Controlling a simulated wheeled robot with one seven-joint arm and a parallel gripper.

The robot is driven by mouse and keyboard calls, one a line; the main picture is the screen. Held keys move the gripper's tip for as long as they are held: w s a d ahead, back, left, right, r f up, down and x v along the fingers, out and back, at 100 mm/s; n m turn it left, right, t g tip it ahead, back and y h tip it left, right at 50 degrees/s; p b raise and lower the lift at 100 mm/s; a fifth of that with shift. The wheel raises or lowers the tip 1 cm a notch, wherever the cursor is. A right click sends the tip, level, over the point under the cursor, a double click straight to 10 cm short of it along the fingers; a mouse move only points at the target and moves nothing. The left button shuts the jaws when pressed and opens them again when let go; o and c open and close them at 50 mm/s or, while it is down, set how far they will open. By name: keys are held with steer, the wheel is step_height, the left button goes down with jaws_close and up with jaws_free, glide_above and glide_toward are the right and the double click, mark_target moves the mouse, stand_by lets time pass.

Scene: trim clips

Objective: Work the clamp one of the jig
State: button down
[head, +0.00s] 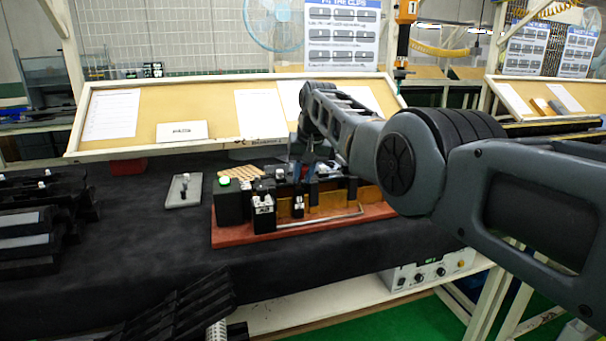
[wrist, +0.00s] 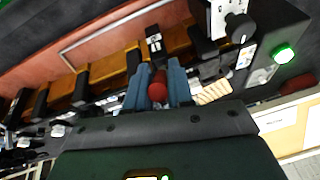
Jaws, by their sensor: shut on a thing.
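The jig has a red-brown base (head: 235,238) with an orange-brown block and black clamp parts, and it lies on the dark table. In the wrist view the jig base (wrist: 60,28) spans the top left. My gripper (wrist: 158,82) has its blue fingers shut on a red ball knob (wrist: 157,92), which looks like the handle end of a clamp. In the head view my gripper (head: 302,168) is over the back middle of the jig, and the knob is hidden there. I cannot tell the clamp's number or whether its arm is down.
A black box with a lit green button (head: 224,182) stands at the jig's left end; the green light (wrist: 284,54) also shows in the wrist view. A grey switch plate (head: 184,190) lies to the left. Black trim parts (head: 40,225) are stacked far left. The table between is clear.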

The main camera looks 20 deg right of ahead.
steer(key=c, duration=1.1)
jaws_free()
steer(key=shift+v, duration=3.85)
